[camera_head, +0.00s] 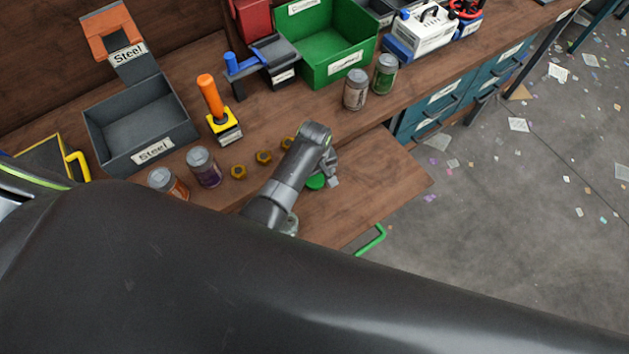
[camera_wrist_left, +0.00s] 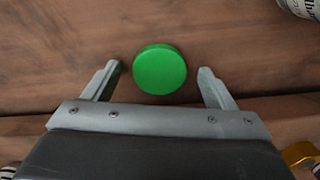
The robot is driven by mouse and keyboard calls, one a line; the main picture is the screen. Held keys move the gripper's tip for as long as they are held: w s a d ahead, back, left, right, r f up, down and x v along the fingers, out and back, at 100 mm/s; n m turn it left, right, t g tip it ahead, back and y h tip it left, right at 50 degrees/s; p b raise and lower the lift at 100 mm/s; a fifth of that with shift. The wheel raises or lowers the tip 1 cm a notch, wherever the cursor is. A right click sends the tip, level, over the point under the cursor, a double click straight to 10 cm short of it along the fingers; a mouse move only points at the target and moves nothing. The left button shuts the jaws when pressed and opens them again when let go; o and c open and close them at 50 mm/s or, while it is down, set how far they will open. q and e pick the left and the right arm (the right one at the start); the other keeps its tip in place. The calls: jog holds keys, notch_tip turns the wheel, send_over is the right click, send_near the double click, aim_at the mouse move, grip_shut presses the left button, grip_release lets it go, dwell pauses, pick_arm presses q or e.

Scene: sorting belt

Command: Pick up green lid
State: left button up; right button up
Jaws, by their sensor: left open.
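The green lid (camera_wrist_left: 160,69) is a flat round disc lying on the brown wooden surface in the left wrist view. In the head view the green lid (camera_head: 316,181) is partly hidden by my left gripper (camera_head: 332,170), which is low over the pulled-out wooden board. My right gripper does not show in the head view.
Several cans stand on the bench, one pair near the grey Steel box (camera_head: 142,125), another near the green bin (camera_head: 325,45). Brass nuts (camera_head: 263,157) lie beside my left arm. A green handle (camera_head: 371,241) is at the board's front edge. A large dark arm link crosses the foreground.

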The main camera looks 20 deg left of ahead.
pick_arm(q)
jog(key=c, duration=1.1)
jog(key=shift+r, duration=0.15)
jog(key=shift+c, duration=0.2)
